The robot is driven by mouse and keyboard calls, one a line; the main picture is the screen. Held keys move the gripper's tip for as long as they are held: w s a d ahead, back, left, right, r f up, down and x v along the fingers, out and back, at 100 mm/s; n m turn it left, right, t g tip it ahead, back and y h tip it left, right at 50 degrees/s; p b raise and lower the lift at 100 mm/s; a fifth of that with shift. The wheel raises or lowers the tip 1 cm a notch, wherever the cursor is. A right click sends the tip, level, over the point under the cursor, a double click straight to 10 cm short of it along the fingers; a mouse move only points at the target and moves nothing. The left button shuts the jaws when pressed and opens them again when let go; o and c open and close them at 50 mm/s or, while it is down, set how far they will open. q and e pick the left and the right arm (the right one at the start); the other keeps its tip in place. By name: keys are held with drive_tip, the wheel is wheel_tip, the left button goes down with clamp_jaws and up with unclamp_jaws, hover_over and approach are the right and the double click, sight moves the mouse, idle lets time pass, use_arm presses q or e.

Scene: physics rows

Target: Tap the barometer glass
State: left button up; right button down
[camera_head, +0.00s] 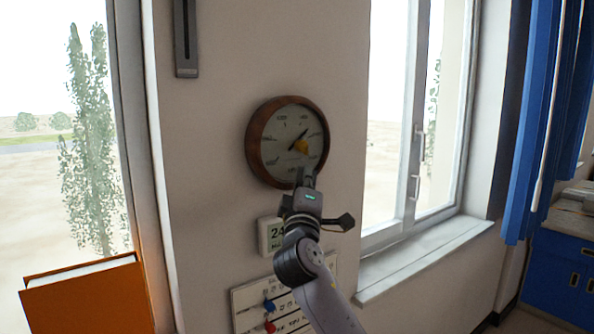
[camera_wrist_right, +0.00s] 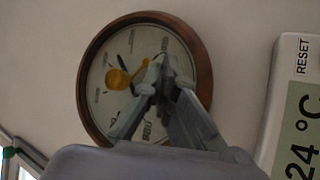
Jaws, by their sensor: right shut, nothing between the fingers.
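The barometer (camera_head: 283,140) is a round dial with a brown wooden rim, hung on the pale wall between two windows. It has a pale face, a dark needle and a yellow knob near its middle. My right gripper (camera_head: 305,174) is in front of the dial's lower edge, shut and empty. In the right wrist view the barometer (camera_wrist_right: 135,48) is tilted, and the shut fingers (camera_wrist_right: 150,82) cover the lower right part of its face. I cannot tell whether the fingertips touch the glass. My left gripper is not in view.
A white digital display (camera_head: 271,236) reading 24 is on the wall just below, partly behind my right arm. Lower is a white panel (camera_head: 247,297) with blue and red knobs. An open-looking window (camera_head: 410,120) and blue curtain (camera_head: 540,120) are right; an orange box-like object (camera_head: 90,300) is lower left.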

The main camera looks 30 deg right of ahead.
idle(0.6)
drive_tip(key=shift+s, duration=0.65)
drive_tip(key=s, duration=0.3)
drive_tip(key=s+p, duration=0.1)
drive_tip(key=s, duration=0.1)
drive_tip(key=shift+d, duration=0.25)
idle(0.6)
